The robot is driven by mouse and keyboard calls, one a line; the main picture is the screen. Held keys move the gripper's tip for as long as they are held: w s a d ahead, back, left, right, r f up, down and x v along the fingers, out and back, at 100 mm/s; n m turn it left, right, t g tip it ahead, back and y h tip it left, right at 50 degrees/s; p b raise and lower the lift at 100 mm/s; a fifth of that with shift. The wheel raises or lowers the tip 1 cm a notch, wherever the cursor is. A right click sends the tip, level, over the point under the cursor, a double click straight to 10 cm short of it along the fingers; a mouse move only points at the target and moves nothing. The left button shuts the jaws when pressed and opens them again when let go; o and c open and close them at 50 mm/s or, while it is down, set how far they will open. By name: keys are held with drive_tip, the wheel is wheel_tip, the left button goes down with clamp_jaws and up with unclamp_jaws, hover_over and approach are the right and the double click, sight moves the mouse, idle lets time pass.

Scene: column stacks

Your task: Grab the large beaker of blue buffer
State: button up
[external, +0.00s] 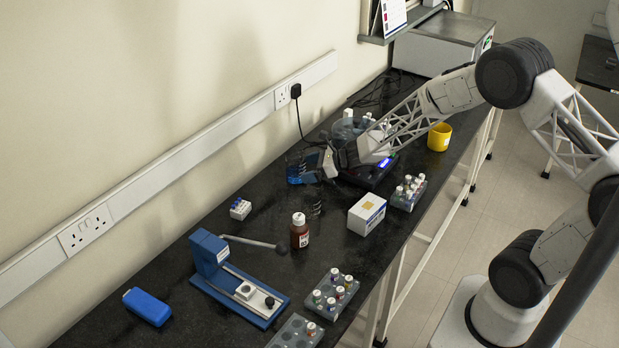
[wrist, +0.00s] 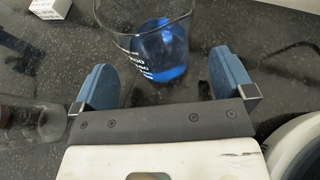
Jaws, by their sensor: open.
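The large clear glass beaker (wrist: 150,45) with white markings and blue liquid stands upright on the dark bench in the wrist view. My gripper (wrist: 160,62) is open, with one blue finger on each side of the beaker's near part. Gaps show between the fingers and the glass, and nothing is clamped. In the external view my gripper (external: 308,168) is low over the bench near the wall side. The beaker is hard to tell from the blue fingers there.
A clear glass vessel (wrist: 28,122) stands just left of my gripper. A brown bottle (external: 299,232), a white box (external: 366,214) and a vial rack (external: 408,193) stand nearby. A dark device (external: 370,173) sits beside my gripper. The bench front left holds a blue press (external: 235,278).

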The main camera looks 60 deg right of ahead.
sight(301, 170)
drive_tip(key=shift+x, duration=1.7)
drive_tip(key=shift+s+f, duration=0.1)
drive_tip(key=c, duration=1.1)
